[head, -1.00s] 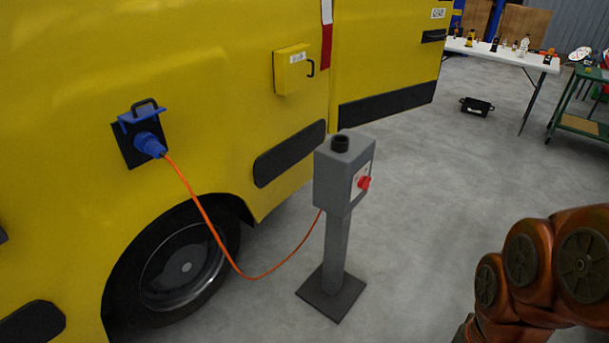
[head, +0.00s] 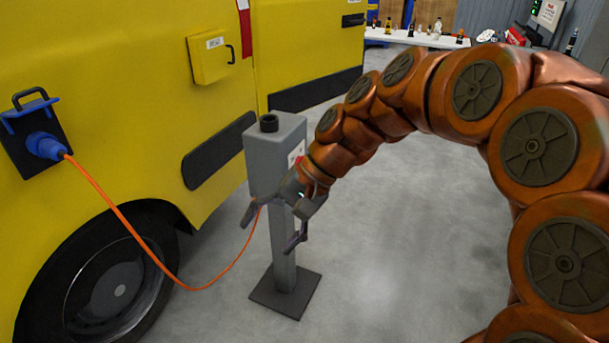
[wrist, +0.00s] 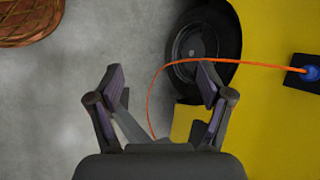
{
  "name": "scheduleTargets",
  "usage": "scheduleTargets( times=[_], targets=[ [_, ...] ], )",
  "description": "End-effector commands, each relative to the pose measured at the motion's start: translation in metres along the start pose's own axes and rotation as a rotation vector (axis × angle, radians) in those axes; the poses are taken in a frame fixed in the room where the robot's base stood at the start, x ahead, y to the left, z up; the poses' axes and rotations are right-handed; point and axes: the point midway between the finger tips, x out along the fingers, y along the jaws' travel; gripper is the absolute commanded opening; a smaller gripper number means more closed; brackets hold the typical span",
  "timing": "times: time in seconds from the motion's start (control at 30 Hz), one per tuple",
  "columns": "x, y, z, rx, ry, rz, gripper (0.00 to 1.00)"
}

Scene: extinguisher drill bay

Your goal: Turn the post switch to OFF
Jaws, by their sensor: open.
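The grey switch post (head: 272,160) stands on a dark square base plate beside the yellow vehicle. The red switch knob on the post's face is mostly hidden behind my arm in the head view; only a bit of red and white panel (head: 297,154) shows. My gripper (head: 273,228) is at the front of the post box, near its lower part, with its fingers spread. I cannot tell whether it touches the post. In the wrist view my gripper (wrist: 160,80) is open with nothing between its fingertips; the switch knob does not show there.
An orange cable (head: 150,255) runs from the blue plug (head: 45,146) on the yellow vehicle (head: 120,70) down and up to the post. A white table (head: 415,38) with bottles stands at the back. The grey floor right of the post is clear.

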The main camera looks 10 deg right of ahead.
Motion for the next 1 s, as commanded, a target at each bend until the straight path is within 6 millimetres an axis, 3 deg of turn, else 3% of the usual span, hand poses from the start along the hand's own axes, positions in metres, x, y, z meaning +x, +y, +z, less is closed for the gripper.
scheduleTargets(
  times=[0.03, 0.3, 0.5, 0.73, 1.0],
  targets=[
    [0.010, -0.004, -0.021, 0.026, -0.005, -0.049, 0.79],
    [0.014, -0.036, -0.115, 0.172, -0.026, -0.315, 0.79],
    [0.009, -0.040, -0.191, 0.284, -0.034, -0.502, 0.79],
    [-0.001, -0.019, -0.283, 0.408, -0.022, -0.704, 0.79],
    [-0.012, 0.039, -0.388, 0.541, 0.020, -0.918, 0.79]
  ],
)
